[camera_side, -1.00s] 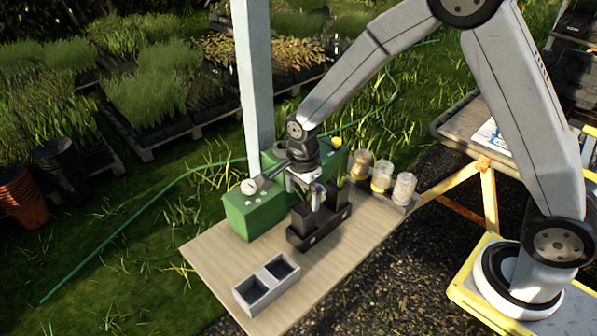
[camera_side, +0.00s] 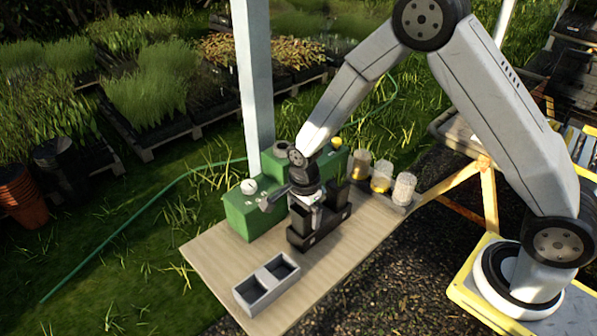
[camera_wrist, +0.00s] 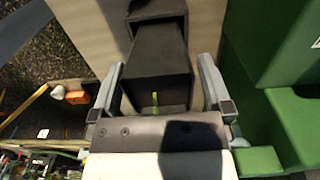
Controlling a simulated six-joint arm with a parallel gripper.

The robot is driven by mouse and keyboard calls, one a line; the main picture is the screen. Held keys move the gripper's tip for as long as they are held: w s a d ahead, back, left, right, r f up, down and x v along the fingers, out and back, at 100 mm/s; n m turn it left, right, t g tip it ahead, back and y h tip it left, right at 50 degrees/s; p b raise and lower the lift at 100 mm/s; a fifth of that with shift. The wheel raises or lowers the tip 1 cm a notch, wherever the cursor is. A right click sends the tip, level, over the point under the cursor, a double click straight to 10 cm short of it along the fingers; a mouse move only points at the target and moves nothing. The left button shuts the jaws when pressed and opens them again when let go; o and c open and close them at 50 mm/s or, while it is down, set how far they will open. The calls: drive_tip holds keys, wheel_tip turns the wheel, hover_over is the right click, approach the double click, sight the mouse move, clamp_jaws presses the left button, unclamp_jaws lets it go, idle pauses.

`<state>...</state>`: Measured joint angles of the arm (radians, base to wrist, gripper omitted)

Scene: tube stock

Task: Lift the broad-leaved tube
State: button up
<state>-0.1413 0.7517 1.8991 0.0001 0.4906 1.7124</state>
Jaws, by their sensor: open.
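In the wrist view my gripper (camera_wrist: 160,78) is open, with one finger on each side of a square black tube (camera_wrist: 160,52). Small gaps show between the fingers and the tube. A thin bright green bit (camera_wrist: 156,97) shows at the tube's near end, too small to tell its leaf shape. A second black tube (camera_wrist: 155,9) stands beyond it, outside the fingers. In the side view my gripper (camera_side: 309,203) is down at the black rack (camera_side: 318,236), over the left tube (camera_side: 298,218). The other tube (camera_side: 338,197) stands to its right. Their leaves are hidden there.
A grey two-cell tray (camera_side: 252,297) sits at the front of the wooden table (camera_side: 215,258). A green machine (camera_side: 240,218) with a gauge stands close behind the rack. Several jars (camera_side: 404,190) stand at the right.

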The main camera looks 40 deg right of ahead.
drive_tip(key=shift+f, duration=0.35)
drive_tip(key=c, duration=1.3)
drive_tip(key=shift+r, duration=0.1)
drive_tip(key=shift+r, duration=4.95)
